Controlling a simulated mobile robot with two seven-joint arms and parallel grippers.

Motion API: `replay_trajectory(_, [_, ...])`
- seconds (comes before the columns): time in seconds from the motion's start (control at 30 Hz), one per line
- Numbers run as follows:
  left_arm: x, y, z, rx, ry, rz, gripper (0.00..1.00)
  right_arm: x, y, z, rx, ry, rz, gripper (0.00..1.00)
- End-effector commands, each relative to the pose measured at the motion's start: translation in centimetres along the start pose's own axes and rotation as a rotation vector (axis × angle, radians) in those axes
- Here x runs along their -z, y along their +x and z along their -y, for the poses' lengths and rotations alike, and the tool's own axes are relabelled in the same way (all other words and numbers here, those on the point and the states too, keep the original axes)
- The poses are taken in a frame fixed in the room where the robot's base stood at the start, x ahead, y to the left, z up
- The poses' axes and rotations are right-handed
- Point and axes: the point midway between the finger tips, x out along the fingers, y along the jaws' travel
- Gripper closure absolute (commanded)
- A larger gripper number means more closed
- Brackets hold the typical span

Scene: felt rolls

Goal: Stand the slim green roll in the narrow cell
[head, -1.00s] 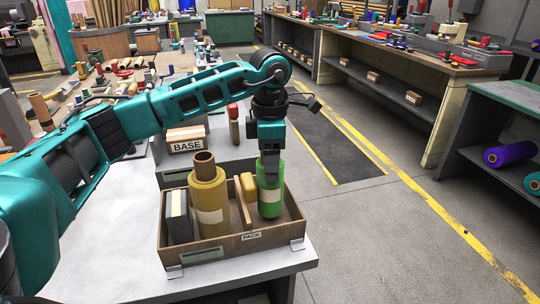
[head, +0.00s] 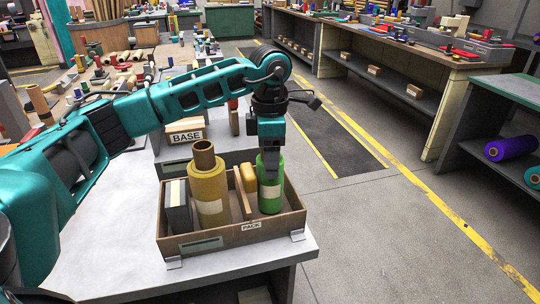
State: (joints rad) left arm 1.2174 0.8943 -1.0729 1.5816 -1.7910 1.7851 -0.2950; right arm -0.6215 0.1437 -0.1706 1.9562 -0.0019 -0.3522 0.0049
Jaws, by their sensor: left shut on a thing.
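The slim green roll (head: 270,196) stands upright in the right-hand cell of the wooden crate (head: 216,241) labelled PACK. My left gripper (head: 271,172) points down over it and is shut on its upper part. A wooden divider (head: 242,196) stands to the left of the green roll. The roll's bottom end is hidden behind the crate's front wall, so I cannot tell whether it touches the floor. My right gripper is out of view.
A wide yellow roll (head: 208,187) stands in the crate left of the divider, with a dark block (head: 177,208) beside it. A box marked BASE (head: 186,134) stands behind. Bare grey tabletop (head: 110,250) lies to the left.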

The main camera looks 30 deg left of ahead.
Motion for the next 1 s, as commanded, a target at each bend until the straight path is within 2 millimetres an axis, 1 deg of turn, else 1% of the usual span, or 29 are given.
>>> replay_trajectory(0.27, [0.00, 0.45, -0.02, 0.000, 0.000, 0.000, 0.79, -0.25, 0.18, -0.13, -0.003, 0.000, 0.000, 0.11])
replay_trajectory(0.3, [0.00, 0.39, -0.02, -0.001, 0.000, 0.000, 0.34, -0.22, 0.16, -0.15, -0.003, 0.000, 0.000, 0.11])
replay_trajectory(0.57, [0.00, 0.39, -0.01, 0.000, 0.000, 0.000, 0.09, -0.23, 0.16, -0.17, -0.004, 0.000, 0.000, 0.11])
replay_trajectory(0.6, [0.00, 0.39, -0.01, 0.000, 0.000, 0.000, 0.07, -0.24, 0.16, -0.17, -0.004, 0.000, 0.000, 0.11])
replay_trajectory(1.0, [0.01, 0.43, 0.00, 0.000, 0.000, -0.001, 0.07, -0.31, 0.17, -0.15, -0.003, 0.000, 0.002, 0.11])
